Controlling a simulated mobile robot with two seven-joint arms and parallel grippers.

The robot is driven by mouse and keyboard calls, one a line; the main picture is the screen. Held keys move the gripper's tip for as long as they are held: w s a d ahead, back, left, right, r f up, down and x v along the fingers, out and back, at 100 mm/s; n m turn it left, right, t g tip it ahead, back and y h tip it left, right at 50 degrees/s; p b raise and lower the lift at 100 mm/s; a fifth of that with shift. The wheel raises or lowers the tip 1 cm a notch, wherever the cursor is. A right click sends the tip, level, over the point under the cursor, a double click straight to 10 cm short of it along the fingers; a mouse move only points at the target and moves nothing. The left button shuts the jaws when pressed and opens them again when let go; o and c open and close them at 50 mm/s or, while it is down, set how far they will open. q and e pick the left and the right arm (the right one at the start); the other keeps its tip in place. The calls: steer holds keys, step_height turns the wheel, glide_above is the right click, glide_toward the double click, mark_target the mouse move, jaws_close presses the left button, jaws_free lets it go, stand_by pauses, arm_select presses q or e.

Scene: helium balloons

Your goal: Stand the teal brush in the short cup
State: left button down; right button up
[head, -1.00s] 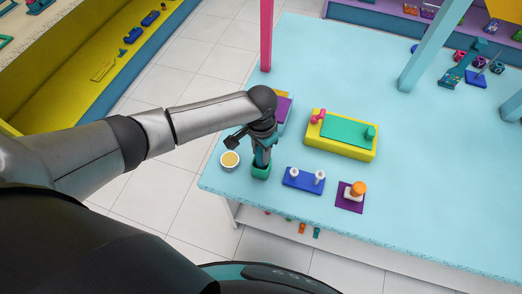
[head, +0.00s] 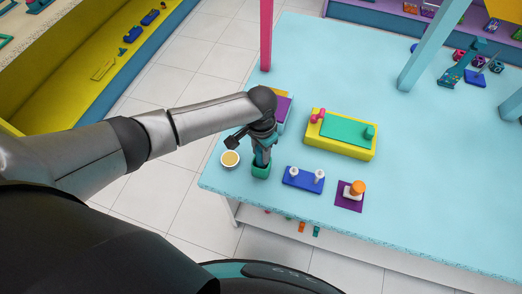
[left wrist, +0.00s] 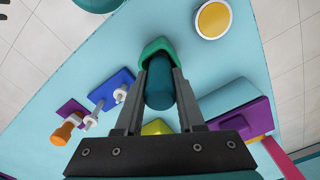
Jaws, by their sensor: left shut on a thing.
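The teal brush (left wrist: 160,88) is held between the fingers of my left gripper (left wrist: 160,74), which also shows in the head view (head: 262,152). The brush points down, close to upright. The short green cup (head: 261,173) stands near the table's left corner, directly under the gripper. In the left wrist view the cup (left wrist: 157,47) surrounds the far end of the brush, which appears to be inside its mouth. Whether that end touches the cup's floor is hidden. My right gripper is not in view.
A white bowl (head: 230,159) with yellow contents stands just left of the cup. A blue base with white pegs (head: 303,180), a purple base with an orange-topped piece (head: 351,196) and a yellow box (head: 341,149) stand to the right.

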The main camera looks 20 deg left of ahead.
arm_select(q)
steer(key=shift+f, duration=0.2)
steer(key=shift+f+b, duration=0.3)
steer(key=shift+f, duration=0.2)
jaws_free()
stand_by(0.3)
steer(key=shift+r+p, duration=0.55)
steer(key=shift+r, duration=4)
